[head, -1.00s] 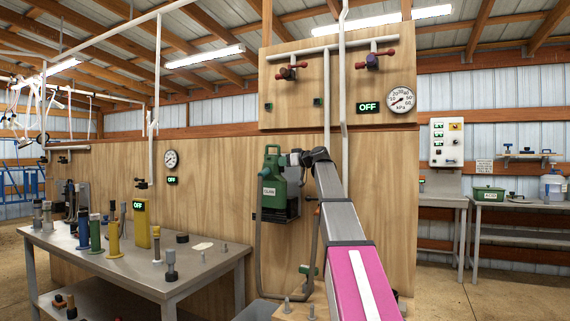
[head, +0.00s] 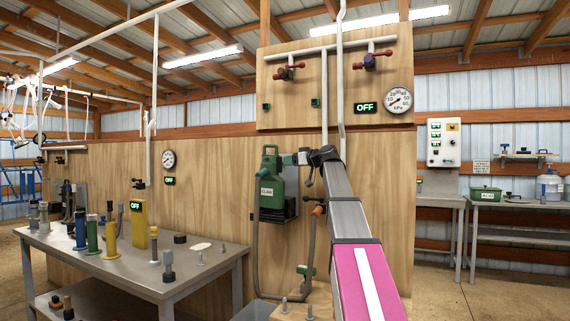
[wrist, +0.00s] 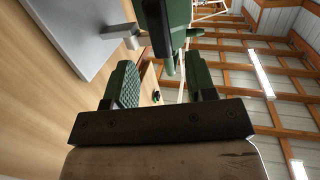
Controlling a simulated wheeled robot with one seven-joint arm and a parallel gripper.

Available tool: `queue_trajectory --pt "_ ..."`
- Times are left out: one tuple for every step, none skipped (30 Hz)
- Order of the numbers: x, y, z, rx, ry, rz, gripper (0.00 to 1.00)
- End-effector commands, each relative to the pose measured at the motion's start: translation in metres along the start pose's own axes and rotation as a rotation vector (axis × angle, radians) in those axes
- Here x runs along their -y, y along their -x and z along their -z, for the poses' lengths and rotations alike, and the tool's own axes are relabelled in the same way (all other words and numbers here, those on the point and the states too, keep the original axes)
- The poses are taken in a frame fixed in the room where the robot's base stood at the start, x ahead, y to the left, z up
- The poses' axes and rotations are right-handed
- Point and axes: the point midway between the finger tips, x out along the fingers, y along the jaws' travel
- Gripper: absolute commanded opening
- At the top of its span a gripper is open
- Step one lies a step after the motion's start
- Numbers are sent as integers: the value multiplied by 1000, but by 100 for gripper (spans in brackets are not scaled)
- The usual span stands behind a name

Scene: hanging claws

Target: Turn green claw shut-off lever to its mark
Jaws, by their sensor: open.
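A green unit labelled CLAW (head: 270,190) hangs on the wooden panel in a dark holder (head: 280,211), left of my arm. My gripper (head: 288,159) is at its upper right, fingers pointing left close to its top; the head view does not show whether they touch. In the wrist view my gripper (wrist: 163,80) is open, its green-padded fingers apart with nothing held between them. A green body (wrist: 165,25) lies just beyond the fingertips, with a small grey bar (wrist: 120,32) beside it. I cannot tell whether that bar is the shut-off lever. No mark is discernible.
A grey hose (head: 256,255) hangs below the claw unit. An orange-tipped part (head: 318,210) sits beside my arm. A workbench (head: 150,287) with several coloured cylinders stands at left. A gauge (head: 398,99) and an OFF display (head: 368,107) are on the upper board.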

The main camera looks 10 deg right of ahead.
Motion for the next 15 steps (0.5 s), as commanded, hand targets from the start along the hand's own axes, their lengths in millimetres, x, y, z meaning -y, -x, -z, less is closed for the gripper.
queue_trajectory --pt "1 13 -1 0 0 -2 51" --pt "1 18 -1 0 0 -3 51" --pt "1 25 -1 0 0 -2 51" --pt "1 30 -1 0 -1 -2 51" --pt "1 34 -2 0 -1 -1 51" --pt "0 40 -1 0 -1 -1 51" --pt "0 44 -1 0 -1 -1 51" --pt "0 47 -1 -1 -1 -1 51" --pt "0 50 -1 -1 -1 -1 51" --pt "0 53 -1 0 0 -1 51" --pt "0 55 -1 0 0 -1 51" --pt "0 57 -1 0 0 -1 51" --pt "0 58 -1 0 0 0 51" --pt "0 59 0 0 0 0 51" --pt "0 60 0 0 0 0 51"
